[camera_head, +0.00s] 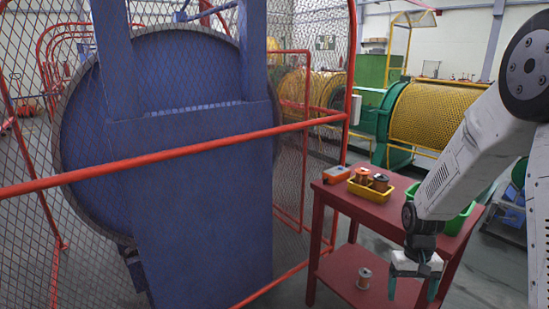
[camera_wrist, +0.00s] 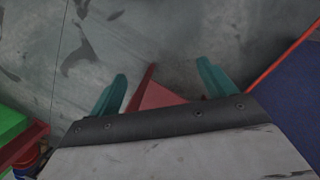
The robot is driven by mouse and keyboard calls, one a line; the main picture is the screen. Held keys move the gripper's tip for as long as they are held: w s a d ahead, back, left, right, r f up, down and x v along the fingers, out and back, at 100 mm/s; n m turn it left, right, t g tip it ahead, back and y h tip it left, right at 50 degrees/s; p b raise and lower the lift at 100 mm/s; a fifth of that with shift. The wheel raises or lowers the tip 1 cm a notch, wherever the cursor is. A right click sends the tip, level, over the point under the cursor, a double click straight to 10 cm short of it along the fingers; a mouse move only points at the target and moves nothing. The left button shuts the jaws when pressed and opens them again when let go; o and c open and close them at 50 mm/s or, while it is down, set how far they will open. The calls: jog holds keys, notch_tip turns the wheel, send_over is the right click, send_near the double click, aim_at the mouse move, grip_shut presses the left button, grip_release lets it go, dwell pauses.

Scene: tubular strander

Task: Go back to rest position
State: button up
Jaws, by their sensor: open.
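My gripper (camera_head: 412,285) hangs pointing down in front of the red table (camera_head: 385,205) at the right of the head view. Its two teal fingers are apart with nothing between them. In the wrist view my gripper (camera_wrist: 160,90) is also open, with the grey floor and a red piece of the table (camera_wrist: 160,97) seen past the fingers. My arm comes down from the upper right of the head view and covers part of the table.
On the table stand an orange box (camera_head: 336,174), a yellow bin (camera_head: 368,190) with spools and a green bin (camera_head: 458,219). A spool (camera_head: 364,278) stands on the lower shelf. A red-framed mesh fence (camera_head: 180,150) encloses the blue machine (camera_head: 200,200). Grey floor (camera_head: 480,275) is clear at right.

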jog(key=s+a+r+t, duration=0.1)
jog(key=s+a+r, duration=0.2)
jog(key=s+r, duration=0.5)
jog(key=s+a+r+n+t, duration=0.1)
jog(key=s+a+r, duration=0.1)
jog(key=s+r, duration=0.6)
jog(key=s+a+r+t, duration=0.1)
jog(key=s+a+r, duration=0.2)
jog(key=s+r, duration=0.5)
jog(key=shift+a+r, duration=0.3)
jog(key=shift+r, duration=0.4)
